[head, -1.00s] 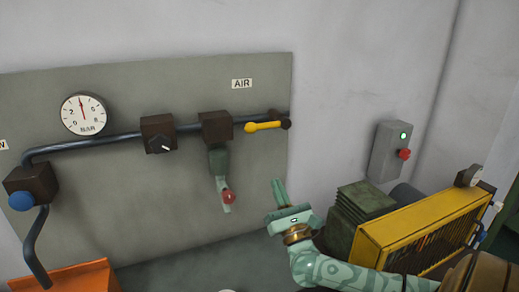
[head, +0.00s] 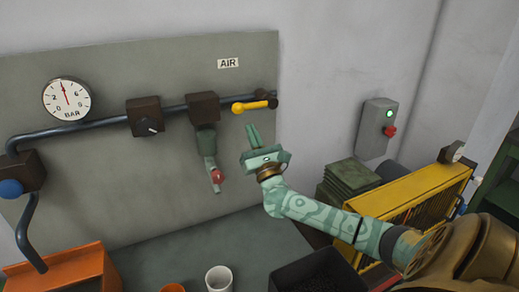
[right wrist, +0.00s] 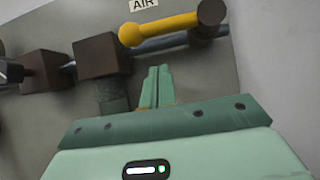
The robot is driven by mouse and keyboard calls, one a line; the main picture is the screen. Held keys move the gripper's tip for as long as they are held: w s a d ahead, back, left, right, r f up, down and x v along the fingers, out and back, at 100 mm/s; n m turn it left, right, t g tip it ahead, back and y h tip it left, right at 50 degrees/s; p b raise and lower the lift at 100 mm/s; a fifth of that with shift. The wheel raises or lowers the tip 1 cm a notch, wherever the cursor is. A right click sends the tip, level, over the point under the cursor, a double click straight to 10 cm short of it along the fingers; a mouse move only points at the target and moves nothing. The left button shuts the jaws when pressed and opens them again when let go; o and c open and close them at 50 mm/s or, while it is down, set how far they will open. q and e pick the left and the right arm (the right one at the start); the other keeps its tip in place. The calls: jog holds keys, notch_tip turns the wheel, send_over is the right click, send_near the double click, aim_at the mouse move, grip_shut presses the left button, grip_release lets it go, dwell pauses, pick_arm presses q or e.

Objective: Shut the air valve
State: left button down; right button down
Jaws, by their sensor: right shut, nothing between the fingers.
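The air valve is a yellow lever (head: 250,105) with a round knob on its left end, on a dark brown pivot (head: 270,98) at the right end of the pipe, below the AIR label (head: 228,63). The lever lies almost level, along the pipe. It also shows in the right wrist view (right wrist: 160,28). My right gripper (head: 253,130) is just below the lever, pointing up at it, with its fingers together and empty. My left gripper is not in view.
Left of the lever, a brown block (head: 203,107) carries a green hanging part with a red knob (head: 217,176). A gauge (head: 67,98) reads about mid-scale. A grey switch box (head: 376,128), a yellow guard (head: 415,205), a white cup (head: 219,278) and a dark bin (head: 318,270) stand around.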

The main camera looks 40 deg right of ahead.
aim_at(248, 109)
jog(key=shift+w+r+p, duration=0.2)
jog(key=shift+r+p, duration=0.4)
jog(key=shift+r, duration=1.15)
